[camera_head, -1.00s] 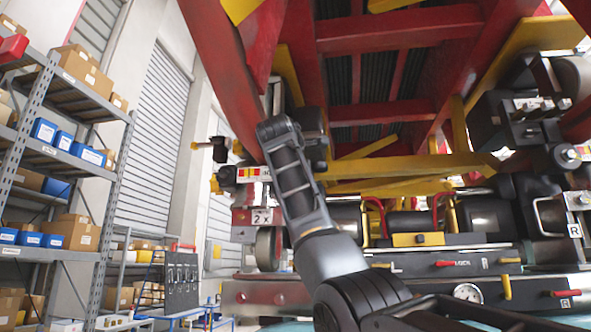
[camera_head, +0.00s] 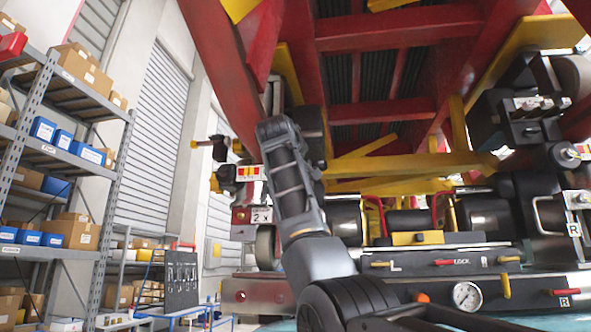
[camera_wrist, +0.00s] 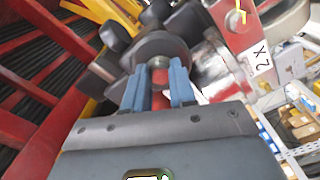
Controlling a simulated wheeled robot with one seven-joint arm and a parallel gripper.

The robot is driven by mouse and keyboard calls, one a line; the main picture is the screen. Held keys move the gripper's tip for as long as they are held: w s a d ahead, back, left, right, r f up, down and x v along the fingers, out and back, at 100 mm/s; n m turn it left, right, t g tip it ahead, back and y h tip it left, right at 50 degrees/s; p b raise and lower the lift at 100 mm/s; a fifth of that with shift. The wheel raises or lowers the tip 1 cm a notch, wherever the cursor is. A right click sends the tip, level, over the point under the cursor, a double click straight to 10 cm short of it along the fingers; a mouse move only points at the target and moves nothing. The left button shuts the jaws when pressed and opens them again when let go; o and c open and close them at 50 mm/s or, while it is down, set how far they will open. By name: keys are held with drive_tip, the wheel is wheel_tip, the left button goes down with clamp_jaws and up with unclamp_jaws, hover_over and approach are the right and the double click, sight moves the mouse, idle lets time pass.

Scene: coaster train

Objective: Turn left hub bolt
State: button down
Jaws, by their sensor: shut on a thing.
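In the wrist view, the two blue fingers of my gripper (camera_wrist: 160,76) are shut on the left hub bolt (camera_wrist: 158,62), at the centre of a round dark hub (camera_wrist: 162,44). A red part shows between the fingers, below the bolt. In the head view my arm reaches up at the middle left, in front of the coaster's underside; it hides the gripper and the bolt there.
A plate marked "2 X" (camera_wrist: 261,58) and a shiny metal part (camera_wrist: 218,74) sit close right of the hub. Red beams (camera_head: 405,28) and a yellow bar (camera_head: 405,167) run overhead. Lever panels with a gauge (camera_head: 467,296) are at lower right. Shelving (camera_head: 52,130) stands left.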

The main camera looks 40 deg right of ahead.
drive_tip(key=m, duration=1.1)
drive_tip(key=shift+w+a+f+m, duration=0.1)
drive_tip(key=shift+w+f+m, duration=0.1)
drive_tip(key=shift+f+m, duration=0.1)
idle(0.4)
drive_tip(key=c, duration=0.9)
unclamp_jaws()
drive_tip(key=shift+r, duration=0.1)
drive_tip(key=shift+s+a, duration=0.1)
drive_tip(key=shift+a, duration=0.05)
drive_tip(key=b+v, duration=0.3)
drive_tip(key=v, duration=0.4)
drive_tip(key=shift+s+a, duration=0.2)
drive_tip(key=shift+a, duration=0.05)
